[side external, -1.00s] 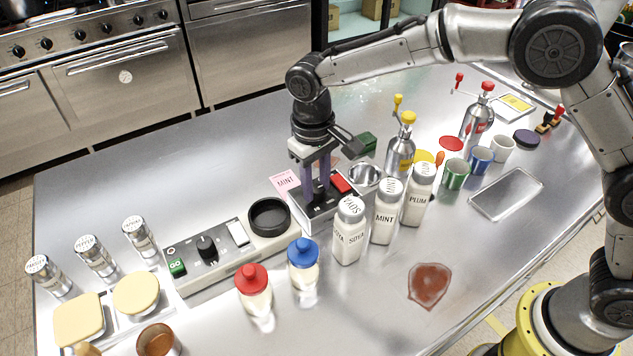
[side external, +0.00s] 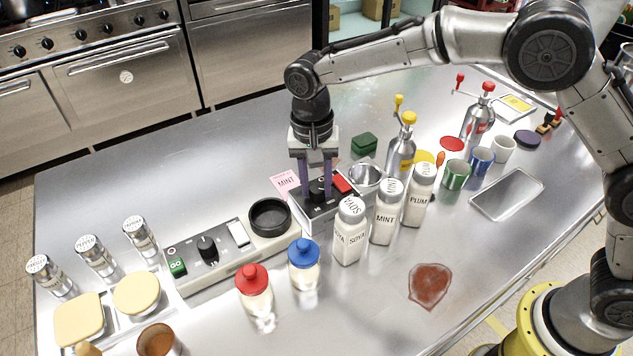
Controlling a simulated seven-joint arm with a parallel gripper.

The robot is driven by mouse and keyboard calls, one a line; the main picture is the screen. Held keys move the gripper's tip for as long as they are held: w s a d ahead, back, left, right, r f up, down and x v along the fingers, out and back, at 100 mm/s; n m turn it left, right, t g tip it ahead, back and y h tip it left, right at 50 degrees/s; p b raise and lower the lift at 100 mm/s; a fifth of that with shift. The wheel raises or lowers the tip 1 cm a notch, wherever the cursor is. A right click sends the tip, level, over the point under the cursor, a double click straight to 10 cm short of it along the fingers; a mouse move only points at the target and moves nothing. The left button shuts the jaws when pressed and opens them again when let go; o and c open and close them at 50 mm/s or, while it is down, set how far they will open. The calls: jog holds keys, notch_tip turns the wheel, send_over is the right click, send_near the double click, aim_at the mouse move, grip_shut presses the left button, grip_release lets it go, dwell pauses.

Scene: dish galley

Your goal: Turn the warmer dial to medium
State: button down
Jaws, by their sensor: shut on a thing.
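A grey-and-black control unit (side external: 309,208) with a red switch (side external: 342,182) stands mid-counter, with a metal bowl (side external: 365,176) at its right end. Its black dial (side external: 319,190) sits on the panel's left part. My gripper (side external: 317,186) points straight down and is shut on this dial, one purple finger on each side. The fingers partly hide the dial, and its setting cannot be read. A second, similar unit (side external: 190,282) with a free black dial (side external: 207,246), a green switch and a black ring stands to the left. I cannot tell which unit is the warmer.
Soya (side external: 349,232), mint (side external: 386,214) and plum (side external: 418,198) shakers stand close in front of the held unit. A yellow-topped pump bottle (side external: 401,152) and a green block (side external: 364,144) are behind it to the right.

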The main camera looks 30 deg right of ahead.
aim_at(313, 188)
jog(key=shift+r+m, duration=0.1)
jog(key=shift+m, duration=0.2)
jog(key=c, duration=0.5)
grip_release()
jog(key=r, duration=1.3)
jog(key=shift+w+a+r, duration=0.2)
jog(key=shift+a+r, duration=0.05)
jog(key=shift+r, duration=0.1)
